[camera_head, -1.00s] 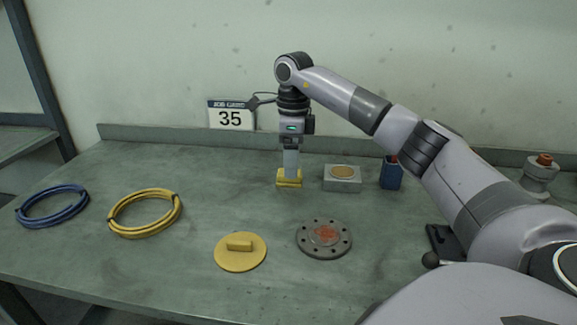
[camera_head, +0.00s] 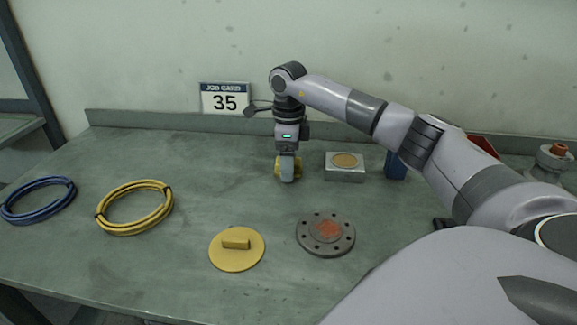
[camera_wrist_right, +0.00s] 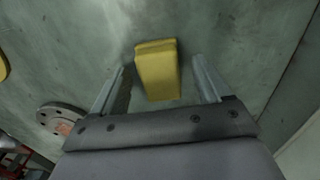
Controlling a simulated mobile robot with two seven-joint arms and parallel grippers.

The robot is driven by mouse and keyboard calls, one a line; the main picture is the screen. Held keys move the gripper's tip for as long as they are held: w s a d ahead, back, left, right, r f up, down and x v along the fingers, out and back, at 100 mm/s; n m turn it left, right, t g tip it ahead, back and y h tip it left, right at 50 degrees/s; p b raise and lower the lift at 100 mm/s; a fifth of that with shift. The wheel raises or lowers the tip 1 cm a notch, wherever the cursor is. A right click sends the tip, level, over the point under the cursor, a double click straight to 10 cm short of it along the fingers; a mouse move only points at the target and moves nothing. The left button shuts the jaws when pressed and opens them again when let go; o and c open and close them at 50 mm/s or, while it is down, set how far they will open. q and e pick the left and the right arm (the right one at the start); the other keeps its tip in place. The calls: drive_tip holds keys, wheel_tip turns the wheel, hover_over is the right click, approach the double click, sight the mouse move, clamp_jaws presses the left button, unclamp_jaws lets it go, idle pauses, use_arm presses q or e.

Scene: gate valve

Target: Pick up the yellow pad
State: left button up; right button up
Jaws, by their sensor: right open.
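The yellow pad (camera_head: 298,166) lies on the green bench, partly hidden behind my right gripper in the head view. In the right wrist view the yellow pad (camera_wrist_right: 158,72) shows as a block between the two fingers, with a gap on each side. My right gripper (camera_head: 287,174) points down at the pad and is open; its spread fingers also show in the wrist view (camera_wrist_right: 158,64). Whether the fingertips touch the bench cannot be told. My left gripper is not in view.
A grey block with a tan disc (camera_head: 344,167) stands close right of the pad, beside a blue holder (camera_head: 396,167). A bolted flange (camera_head: 325,233) and yellow disc (camera_head: 236,251) lie in front. A yellow coil (camera_head: 135,208) and blue coil (camera_head: 38,202) lie left.

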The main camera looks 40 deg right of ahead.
drive_tip(key=shift+f, duration=0.15)
drive_tip(key=c, duration=1.1)
wheel_tip(320, 180, up, 20)
drive_tip(key=p, duration=0.3)
